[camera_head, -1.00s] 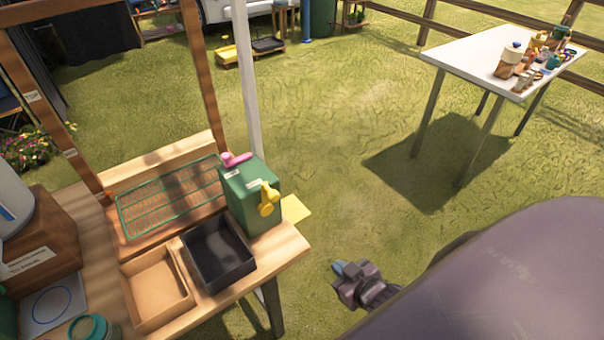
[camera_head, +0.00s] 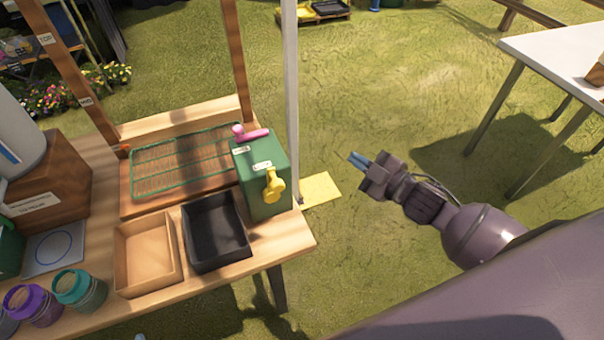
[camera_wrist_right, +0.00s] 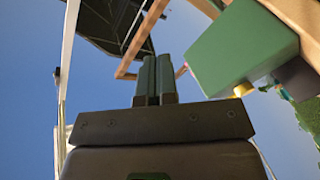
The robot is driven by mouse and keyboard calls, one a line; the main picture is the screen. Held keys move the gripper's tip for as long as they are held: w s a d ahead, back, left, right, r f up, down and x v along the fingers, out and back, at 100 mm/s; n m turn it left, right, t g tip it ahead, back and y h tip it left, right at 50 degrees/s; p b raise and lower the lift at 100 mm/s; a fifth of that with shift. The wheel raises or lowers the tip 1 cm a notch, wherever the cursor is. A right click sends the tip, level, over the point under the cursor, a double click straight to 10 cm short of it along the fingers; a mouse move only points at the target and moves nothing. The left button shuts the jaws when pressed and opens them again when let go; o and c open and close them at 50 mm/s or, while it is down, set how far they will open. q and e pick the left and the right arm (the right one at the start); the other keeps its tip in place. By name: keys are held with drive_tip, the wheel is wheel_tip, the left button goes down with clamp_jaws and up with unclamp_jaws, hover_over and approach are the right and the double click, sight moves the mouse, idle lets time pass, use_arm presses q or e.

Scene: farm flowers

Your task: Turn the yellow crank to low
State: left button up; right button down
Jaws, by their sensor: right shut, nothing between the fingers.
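The yellow crank (camera_head: 274,184) is on the front face of a green box (camera_head: 262,168) at the right end of the wooden bench. A pink crank (camera_head: 250,133) sits on top of the box. My right gripper (camera_head: 357,160) is shut and empty, to the right of the box and apart from it, over the grass. In the right wrist view its two fingers (camera_wrist_right: 155,80) are together, with the green box (camera_wrist_right: 240,45) at upper right and a small yellow part (camera_wrist_right: 243,89) at its edge. The left gripper is not in view.
On the bench (camera_head: 292,240) are a black tray (camera_head: 243,250), a tan tray (camera_head: 147,285), a green wire rack (camera_head: 180,165) and jars (camera_head: 80,290). A white post (camera_head: 291,90) stands behind the box. Open grass lies to the right, with a white table (camera_head: 560,45) beyond.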

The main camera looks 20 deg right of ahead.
wheel_tip(320, 180, up, 4)
drive_tip(key=w+n+g+y, duration=0.2)
drive_tip(key=n+y, duration=0.3)
drive_tip(key=n, duration=0.1)
drive_tip(key=n+g+y+b, duration=0.2)
drive_tip(key=n+g+y, duration=0.3)
drive_tip(key=n+g, duration=1)
approach(282, 182)
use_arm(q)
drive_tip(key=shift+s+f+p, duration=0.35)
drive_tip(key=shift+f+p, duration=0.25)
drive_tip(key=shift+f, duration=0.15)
use_arm(e)
drive_tip(key=a+f+n+t, duration=0.1)
drive_tip(key=a, duration=0.6)
drive_tip(key=shift+s+f, duration=0.25)
drive_tip(key=shift+s, duration=0.1)
drive_tip(key=shift+a, duration=0.1)
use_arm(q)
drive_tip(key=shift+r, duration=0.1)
use_arm(e)
drive_tip(key=shift+a+r+p, duration=0.3)
drive_tip(key=shift+a+p, duration=0.2)
drive_tip(key=shift+a, duration=0.05)
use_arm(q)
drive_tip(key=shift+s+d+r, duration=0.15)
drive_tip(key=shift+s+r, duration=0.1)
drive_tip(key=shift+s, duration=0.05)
